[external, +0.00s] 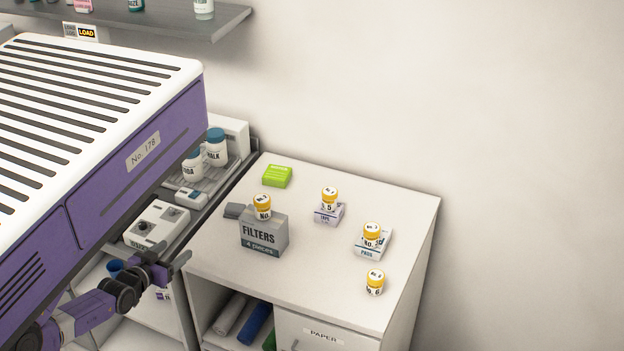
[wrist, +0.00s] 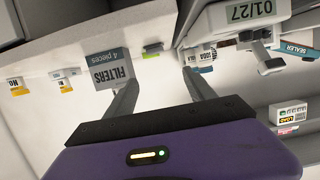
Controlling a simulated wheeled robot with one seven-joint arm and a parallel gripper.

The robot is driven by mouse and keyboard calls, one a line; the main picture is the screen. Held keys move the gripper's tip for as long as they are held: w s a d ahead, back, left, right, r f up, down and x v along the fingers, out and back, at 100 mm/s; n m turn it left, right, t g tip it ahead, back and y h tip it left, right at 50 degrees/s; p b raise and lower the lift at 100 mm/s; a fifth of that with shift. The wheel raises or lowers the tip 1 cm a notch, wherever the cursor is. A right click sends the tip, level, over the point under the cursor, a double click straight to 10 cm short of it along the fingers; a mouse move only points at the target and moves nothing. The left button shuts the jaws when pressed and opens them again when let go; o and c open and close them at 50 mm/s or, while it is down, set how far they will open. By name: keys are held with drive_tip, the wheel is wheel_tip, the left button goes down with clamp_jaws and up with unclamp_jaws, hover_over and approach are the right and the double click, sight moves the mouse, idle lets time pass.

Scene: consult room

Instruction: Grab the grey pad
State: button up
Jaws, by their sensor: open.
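The grey pad (external: 235,211) lies flat on the white cabinet top, just left of and partly behind the grey FILTERS box (external: 263,234) in the external view.
A yellow-capped bottle (external: 263,207) stands on the FILTERS box. A green pad (external: 277,176) lies behind. More yellow-capped bottles, one on the TAPE box (external: 328,213) and one on the PADS box (external: 373,245), stand to the right. A shelf unit with jars (external: 193,165) adjoins the left.

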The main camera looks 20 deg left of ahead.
idle(0.3)
drive_tip(key=o, duration=0.5)
drive_tip(key=shift+c, duration=0.2)
